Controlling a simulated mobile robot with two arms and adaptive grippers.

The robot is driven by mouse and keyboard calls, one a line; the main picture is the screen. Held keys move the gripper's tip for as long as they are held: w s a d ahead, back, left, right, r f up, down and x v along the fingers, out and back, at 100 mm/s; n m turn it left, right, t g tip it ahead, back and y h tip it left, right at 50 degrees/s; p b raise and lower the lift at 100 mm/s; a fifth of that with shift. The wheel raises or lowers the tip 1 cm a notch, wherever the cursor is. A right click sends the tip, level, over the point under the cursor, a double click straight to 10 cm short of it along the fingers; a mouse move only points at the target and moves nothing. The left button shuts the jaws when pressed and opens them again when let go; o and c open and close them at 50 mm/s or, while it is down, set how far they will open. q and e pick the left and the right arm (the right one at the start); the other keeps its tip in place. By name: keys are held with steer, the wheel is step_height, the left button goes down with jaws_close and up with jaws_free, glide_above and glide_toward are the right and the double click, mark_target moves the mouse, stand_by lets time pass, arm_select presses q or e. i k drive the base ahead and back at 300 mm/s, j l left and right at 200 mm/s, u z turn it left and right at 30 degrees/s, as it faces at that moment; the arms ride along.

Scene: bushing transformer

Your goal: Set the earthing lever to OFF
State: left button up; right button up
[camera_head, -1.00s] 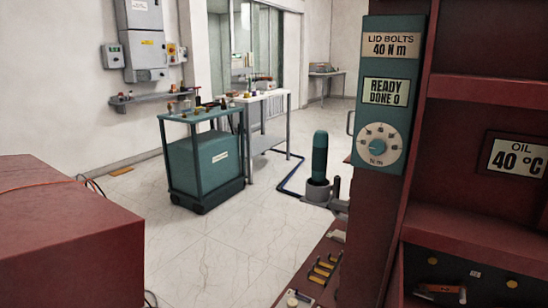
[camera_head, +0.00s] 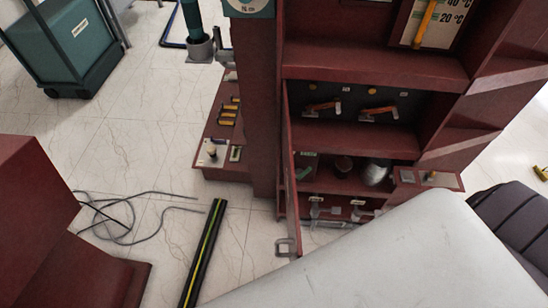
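Two orange-handled levers sit on a dark panel in the red cabinet, a left one (camera_head: 322,106) and a right one (camera_head: 379,111). Small round and square marks sit above them, too small to read. A small plate (camera_head: 430,179) with a short brown-orange handle juts from the cabinet's right side, lower down. I cannot tell which of these is the earthing lever, or read any OFF mark. Neither gripper shows. A large pale surface at the lower right, possibly part of my arm, hides the floor and part of the cabinet's bottom.
A narrow red door (camera_head: 291,170) stands open at the cabinet's left edge. Below the levers, a shelf holds a silver round part (camera_head: 376,172). A black pole with a yellow-green stripe (camera_head: 205,252) and loose cables (camera_head: 120,215) lie on the floor. A red box stands left.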

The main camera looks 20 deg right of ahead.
mark_target(300, 174)
steer(key=i+j+z, duration=0.2)
steer(key=z, duration=0.25)
steer(key=i+j+z, duration=0.1)
steer(key=j+z, duration=0.25)
steer(key=z, duration=0.75)
